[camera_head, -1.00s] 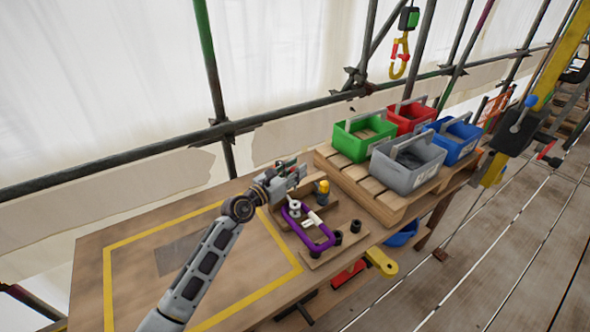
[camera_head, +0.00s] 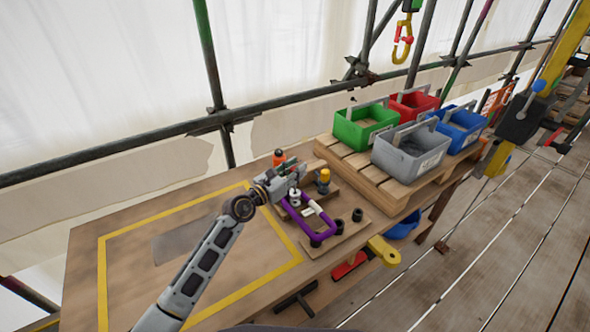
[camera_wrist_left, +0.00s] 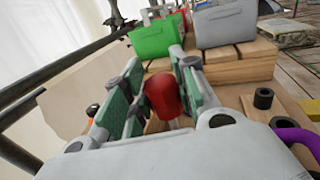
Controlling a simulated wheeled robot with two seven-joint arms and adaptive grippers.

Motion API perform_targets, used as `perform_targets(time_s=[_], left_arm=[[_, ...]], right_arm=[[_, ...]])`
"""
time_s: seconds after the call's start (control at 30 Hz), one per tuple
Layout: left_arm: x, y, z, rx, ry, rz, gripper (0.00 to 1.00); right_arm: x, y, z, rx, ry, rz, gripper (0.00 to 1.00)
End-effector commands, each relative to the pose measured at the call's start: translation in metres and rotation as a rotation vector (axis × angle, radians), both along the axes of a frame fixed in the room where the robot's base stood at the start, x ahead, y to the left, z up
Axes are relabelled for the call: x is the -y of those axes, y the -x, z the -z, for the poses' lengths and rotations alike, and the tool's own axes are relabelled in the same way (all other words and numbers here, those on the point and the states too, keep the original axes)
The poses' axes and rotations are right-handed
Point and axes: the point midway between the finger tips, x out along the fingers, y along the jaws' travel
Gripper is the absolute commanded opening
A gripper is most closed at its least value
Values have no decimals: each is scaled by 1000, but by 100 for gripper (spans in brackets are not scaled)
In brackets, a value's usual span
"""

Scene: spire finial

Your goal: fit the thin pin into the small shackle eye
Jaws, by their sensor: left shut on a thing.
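My left gripper (camera_head: 297,177) is over the far end of the wooden bench. In the left wrist view its green-padded fingers (camera_wrist_left: 158,100) are shut on a red-headed piece (camera_wrist_left: 164,97), apparently the pin; its lower part is mostly hidden. A purple loop (camera_head: 323,237), which may be the shackle or a sling, lies on a wooden board just below and right of the gripper. A small pale metal piece (camera_head: 295,197) stands inside the loop's far end, close under the gripper. I cannot make out the small eye. My right gripper is not in view.
An orange-topped piece (camera_head: 278,157) stands behind the gripper and a yellow-topped one (camera_head: 323,181) to its right. Black collars (camera_head: 357,215) stand on the board. A pallet (camera_head: 372,183) with green, red, grey and blue bins is at right. The yellow-outlined bench area is mostly clear.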

Motion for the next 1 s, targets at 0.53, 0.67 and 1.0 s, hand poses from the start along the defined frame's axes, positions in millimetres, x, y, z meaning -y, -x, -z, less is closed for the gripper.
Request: perform_targets(time_s=[0.53,0.67,1.0], left_arm=[[0,0,0,1,1,0,0],[0,0,0,1,1,0,0],[0,0,0,0,0,0,0]], right_arm=[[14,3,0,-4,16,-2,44],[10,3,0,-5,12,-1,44],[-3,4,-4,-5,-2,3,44]])
